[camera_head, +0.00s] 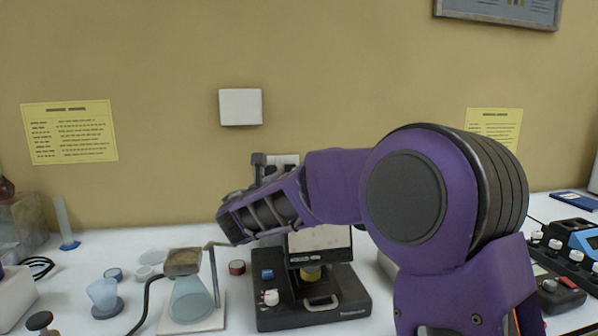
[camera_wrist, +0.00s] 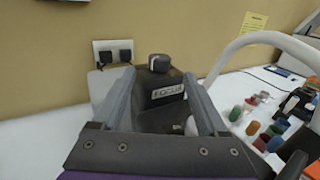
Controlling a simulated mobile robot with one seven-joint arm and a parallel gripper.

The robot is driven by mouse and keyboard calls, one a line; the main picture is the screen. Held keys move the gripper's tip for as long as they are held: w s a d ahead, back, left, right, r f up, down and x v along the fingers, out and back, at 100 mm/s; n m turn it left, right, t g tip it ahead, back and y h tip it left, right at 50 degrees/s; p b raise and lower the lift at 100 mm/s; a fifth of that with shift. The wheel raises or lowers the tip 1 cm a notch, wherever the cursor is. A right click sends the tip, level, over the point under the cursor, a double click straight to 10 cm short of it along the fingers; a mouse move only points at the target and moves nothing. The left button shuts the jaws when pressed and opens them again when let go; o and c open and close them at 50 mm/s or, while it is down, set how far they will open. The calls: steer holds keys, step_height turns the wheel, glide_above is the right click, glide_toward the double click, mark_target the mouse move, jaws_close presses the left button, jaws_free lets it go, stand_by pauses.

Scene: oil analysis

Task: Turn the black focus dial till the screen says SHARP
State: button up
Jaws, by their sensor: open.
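In the wrist view, the black dial (camera_wrist: 159,62) stands on top of a dark housing labelled FOCUS (camera_wrist: 168,91). My gripper (camera_wrist: 158,76) is open, its two grey fingers reaching forward to the left and right of the housing. The dial shows between and just beyond the fingertips, and I cannot tell whether either finger touches it. In the head view, my purple arm covers much of a black-based instrument (camera_head: 345,305), and the dial cannot be made out. A pale panel (camera_head: 320,238) shows partly behind my arm; no SHARP reading is legible.
A wall socket (camera_wrist: 113,52) with plugs is behind.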

steer(key=x, duration=0.8)
steer(key=shift+w, duration=0.2)
jaws_close()
